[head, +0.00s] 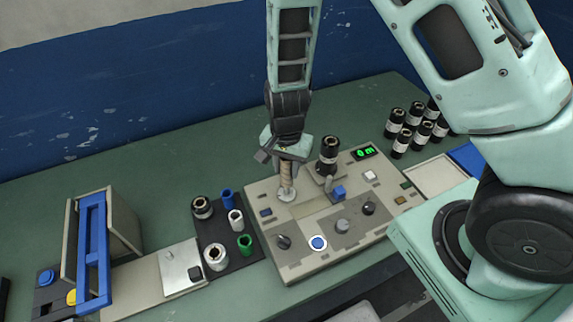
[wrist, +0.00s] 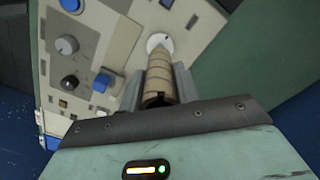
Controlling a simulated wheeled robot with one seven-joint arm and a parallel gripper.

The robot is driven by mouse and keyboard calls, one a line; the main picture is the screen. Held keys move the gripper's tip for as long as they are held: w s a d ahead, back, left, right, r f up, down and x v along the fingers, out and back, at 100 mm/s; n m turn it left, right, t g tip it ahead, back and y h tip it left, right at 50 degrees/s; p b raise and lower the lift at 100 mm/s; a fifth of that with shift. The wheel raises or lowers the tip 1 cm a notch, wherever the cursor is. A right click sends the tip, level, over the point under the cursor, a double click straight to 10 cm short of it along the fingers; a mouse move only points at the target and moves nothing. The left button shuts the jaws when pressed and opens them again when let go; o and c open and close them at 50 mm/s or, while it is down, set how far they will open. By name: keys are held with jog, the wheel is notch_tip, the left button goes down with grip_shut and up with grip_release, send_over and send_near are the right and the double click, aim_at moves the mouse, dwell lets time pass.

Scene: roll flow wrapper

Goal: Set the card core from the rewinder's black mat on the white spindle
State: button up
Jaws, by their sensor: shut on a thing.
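My gripper (head: 287,160) is shut on the tan, banded card core (head: 286,174), which stands roughly upright between the fingers. The core also shows in the wrist view (wrist: 161,80), its near end dark and hollow. The core's lower end is at the round white base of the white spindle (head: 287,194) on the beige machine, and this base shows beyond the core in the wrist view (wrist: 160,42). The core hides any post there. I cannot tell whether the core touches the base. The black mat (head: 244,262) lies left of the machine.
On the mat are dark and pale rolls and blue, white and green cylinders. A black roll (head: 328,152) stands on the beige machine (head: 310,262), near knobs and buttons. Several black rolls (head: 400,142) stand at the right. A blue-framed stand (head: 92,245) is at the left.

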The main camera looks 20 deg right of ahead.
jog(key=shift+f, duration=0.15)
jog(key=shift+f, duration=0.25)
jog(key=shift+f+b, duration=0.2)
jog(key=shift+b, duration=0.15)
dwell(0.5)
jog(key=shift+f, duration=0.35)
jog(key=shift+f+b, duration=0.25)
jog(key=shift+b, duration=0.15)
jog(key=shift+f+b, duration=0.55)
jog(key=shift+f, duration=0.15)
jog(key=shift+f, duration=0.3)
dwell(0.4)
jog(key=o, duration=1.5)
